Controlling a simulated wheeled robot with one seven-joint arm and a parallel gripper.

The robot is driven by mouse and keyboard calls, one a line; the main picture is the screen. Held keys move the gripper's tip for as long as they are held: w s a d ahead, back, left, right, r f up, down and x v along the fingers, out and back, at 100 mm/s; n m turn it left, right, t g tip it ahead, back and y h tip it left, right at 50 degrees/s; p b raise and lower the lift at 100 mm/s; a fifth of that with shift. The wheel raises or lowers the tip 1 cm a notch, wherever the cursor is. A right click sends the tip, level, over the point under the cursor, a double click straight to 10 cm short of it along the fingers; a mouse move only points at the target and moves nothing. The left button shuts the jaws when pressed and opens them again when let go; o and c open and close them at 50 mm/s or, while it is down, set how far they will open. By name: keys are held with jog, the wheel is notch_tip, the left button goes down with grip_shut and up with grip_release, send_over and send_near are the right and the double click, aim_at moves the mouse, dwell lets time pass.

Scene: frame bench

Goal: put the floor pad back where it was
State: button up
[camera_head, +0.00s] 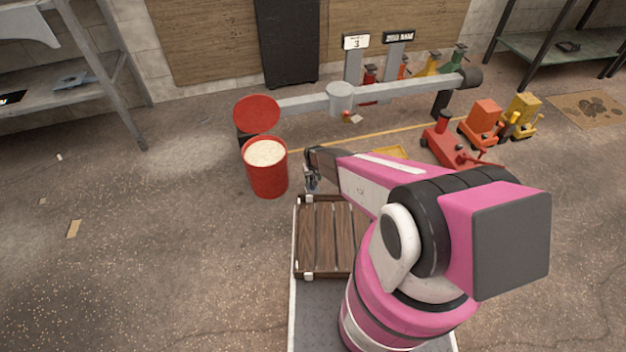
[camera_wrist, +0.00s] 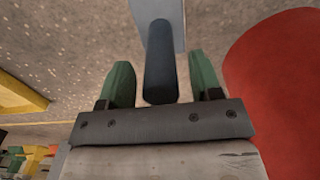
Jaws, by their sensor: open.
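I cannot tell for certain which thing is the floor pad. A yellow flat piece (camera_head: 390,153) lies on the floor behind my arm, partly hidden by it; a yellow piece (camera_wrist: 18,95) also shows at the left of the wrist view. A brown mat with dark marks (camera_head: 588,108) lies far right. My gripper (camera_head: 312,182) is right of the red drum, above the far end of a slatted wooden crate. In the wrist view, its green fingers (camera_wrist: 158,88) are open around a dark cylinder with a grey bar above it; contact cannot be told.
The red drum (camera_head: 266,172) holds pale grains. A grey beam (camera_head: 392,92) with a red disc end (camera_head: 257,113) spans behind the gripper. The wooden crate (camera_head: 320,240) stands close in front. Red and orange machines (camera_head: 482,120) stand right. The left floor is mostly clear.

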notch_tip(320, 180, up, 11)
jog(key=shift+r, duration=0.1)
jog(key=s+d+r+m, duration=0.1)
jog(key=s+d+r, duration=0.5)
jog(key=r, duration=0.5)
jog(key=s+d+r+m, duration=0.1)
jog(key=s+d+r, duration=0.5)
jog(key=r, duration=0.5)
jog(key=s+d+r+m, duration=0.1)
jog(key=s+d+r, duration=0.5)
jog(key=r, duration=0.5)
jog(key=shift+s+d+r, duration=0.15)
jog(key=shift+d+r, duration=0.25)
jog(key=shift+d, duration=0.1)
